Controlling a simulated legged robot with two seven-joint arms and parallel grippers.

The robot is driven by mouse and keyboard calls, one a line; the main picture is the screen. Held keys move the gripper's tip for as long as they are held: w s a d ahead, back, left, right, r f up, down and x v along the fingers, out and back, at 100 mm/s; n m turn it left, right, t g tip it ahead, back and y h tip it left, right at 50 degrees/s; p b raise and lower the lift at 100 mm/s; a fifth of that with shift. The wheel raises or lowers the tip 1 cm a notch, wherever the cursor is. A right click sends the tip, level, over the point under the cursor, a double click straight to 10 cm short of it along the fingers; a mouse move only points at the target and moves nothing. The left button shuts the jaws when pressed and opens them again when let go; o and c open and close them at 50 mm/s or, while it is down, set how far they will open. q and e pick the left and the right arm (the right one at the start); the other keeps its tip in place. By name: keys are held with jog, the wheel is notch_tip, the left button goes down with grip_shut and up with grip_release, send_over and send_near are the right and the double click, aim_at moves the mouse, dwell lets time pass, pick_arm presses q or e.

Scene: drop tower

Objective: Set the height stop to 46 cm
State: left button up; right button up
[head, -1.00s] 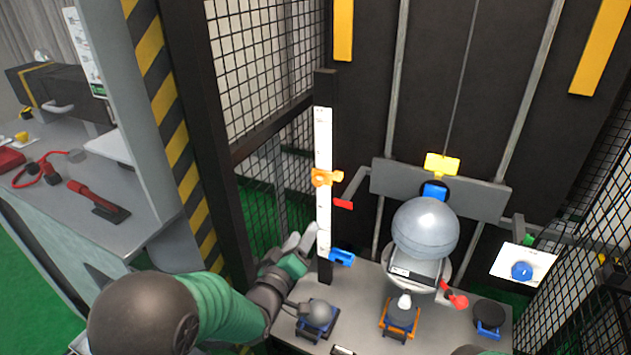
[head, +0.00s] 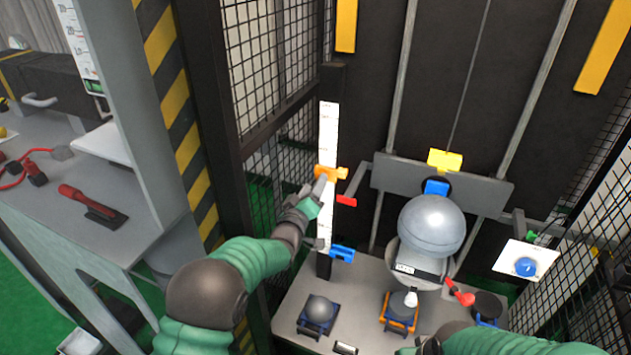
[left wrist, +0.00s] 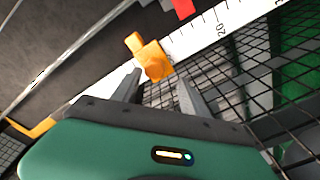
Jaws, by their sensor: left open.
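A white upright scale (head: 329,135) stands on a dark post. An orange clamp-like stop (head: 330,173) sits on it, and a blue piece (head: 342,254) sits near its lower end. My left gripper (head: 321,213) is open beside the scale, its upper finger close below the orange stop. In the left wrist view the orange stop (left wrist: 152,59) lies just beyond and between the open fingertips (left wrist: 158,80), with nothing held. The scale (left wrist: 205,30) shows ticks and a "20" there. The height reading at the stop is not legible. My right gripper's fingers are out of view.
A red pointer (head: 346,201) juts out just right of the scale. A grey ball (head: 432,226) hangs in the tower under a yellow block (head: 444,160). Wire mesh (head: 265,60) and a striped post (head: 172,100) close in the left side. Smaller fixtures stand on the base.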

pick_arm(q)
jog(key=w+d, duration=0.2)
jog(key=d, duration=0.1)
jog(key=shift+a, duration=0.25)
jog(key=shift+c, duration=0.7)
jog(key=shift+a, duration=0.45)
jog(key=c, duration=0.5)
jog(key=shift+d, duration=0.1)
jog(key=c, duration=0.5)
jog(key=shift+d, duration=0.2)
jog(key=shift+s, duration=0.1)
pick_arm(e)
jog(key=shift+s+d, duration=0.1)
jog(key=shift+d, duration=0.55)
pick_arm(q)
jog(key=shift+a, duration=0.1)
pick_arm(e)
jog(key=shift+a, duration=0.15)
pick_arm(q)
jog(key=shift+f, duration=0.15)
